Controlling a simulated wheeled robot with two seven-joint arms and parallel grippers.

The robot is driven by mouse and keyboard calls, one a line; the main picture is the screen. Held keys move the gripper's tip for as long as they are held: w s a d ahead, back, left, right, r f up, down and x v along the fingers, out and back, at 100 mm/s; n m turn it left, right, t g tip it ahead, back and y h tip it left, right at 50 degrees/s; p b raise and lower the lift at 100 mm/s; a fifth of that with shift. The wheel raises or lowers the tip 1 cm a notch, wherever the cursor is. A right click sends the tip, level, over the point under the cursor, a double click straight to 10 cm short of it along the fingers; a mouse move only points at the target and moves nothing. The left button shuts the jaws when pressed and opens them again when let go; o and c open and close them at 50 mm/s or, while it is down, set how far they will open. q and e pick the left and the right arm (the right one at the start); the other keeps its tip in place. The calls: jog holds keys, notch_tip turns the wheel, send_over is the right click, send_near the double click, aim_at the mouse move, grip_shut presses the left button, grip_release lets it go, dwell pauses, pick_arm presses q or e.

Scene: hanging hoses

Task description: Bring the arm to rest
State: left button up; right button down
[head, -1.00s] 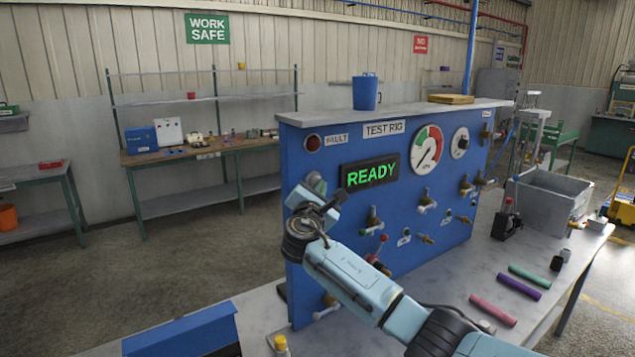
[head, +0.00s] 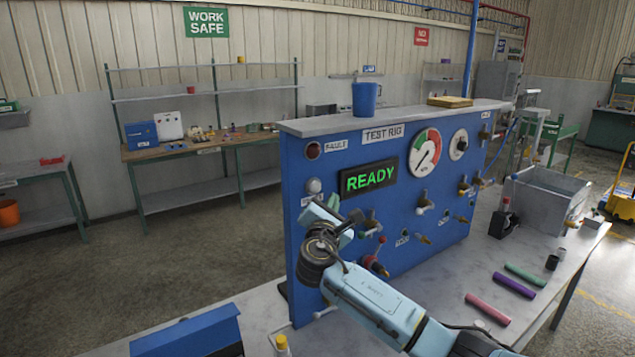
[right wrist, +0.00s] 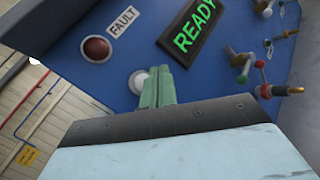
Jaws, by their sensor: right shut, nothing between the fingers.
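My right gripper (head: 333,207) is in front of the left part of the blue test rig panel (head: 330,237), below and left of the green READY display (head: 369,177). In the right wrist view its greenish fingers (right wrist: 158,88) are together with nothing between them. Their tips overlap a round white button (right wrist: 139,80) on the panel in that view; I cannot tell whether they touch it. In the head view the white button (head: 314,186) shows clear above the gripper. The red FAULT lamp (head: 313,151) sits above it. My left gripper is not in view.
Valves and fittings (head: 424,202) stick out of the panel to the right of my right gripper. Pink, purple and green hose pieces (head: 487,309) lie on the bench at the right. A grey bin (head: 545,203) stands behind them. A blue box (head: 190,333) is at the front left.

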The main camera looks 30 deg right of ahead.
jog(key=shift+s, duration=0.6)
